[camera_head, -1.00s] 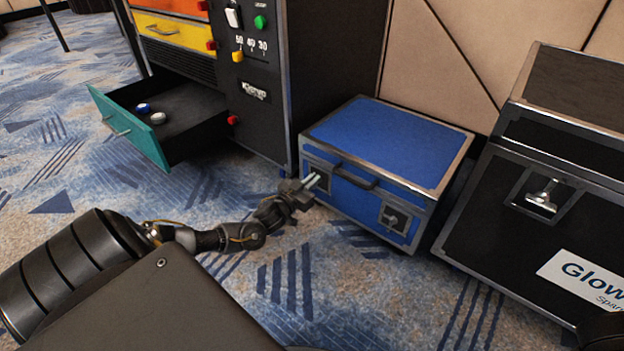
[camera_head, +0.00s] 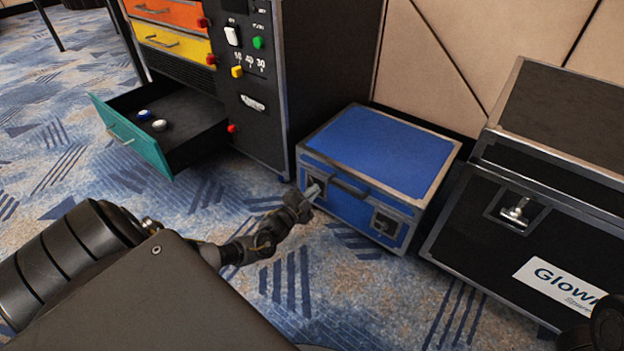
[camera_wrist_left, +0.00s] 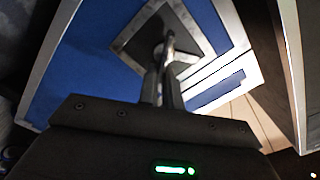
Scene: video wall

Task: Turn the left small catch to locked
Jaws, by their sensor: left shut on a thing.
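The blue case (camera_head: 384,150) stands on the carpet with its lid down. The left small catch (camera_head: 315,174) is at the left of its front face, in a dark recessed plate with a metal rim, partly covered by my gripper. My left gripper (camera_head: 314,189) reaches it from the front. In the left wrist view the two fingers (camera_wrist_left: 166,65) are close together, shut on the catch's knob in the middle of the dark plate (camera_wrist_left: 190,25). The fingers hide most of the knob, so its exact angle is unclear.
A second small catch (camera_head: 385,224) is on the right of the case front, with a handle (camera_head: 350,186) between. A black case (camera_head: 500,247) stands to the right. A cabinet with an open teal drawer (camera_head: 132,137) stands to the left. Carpet in front is clear.

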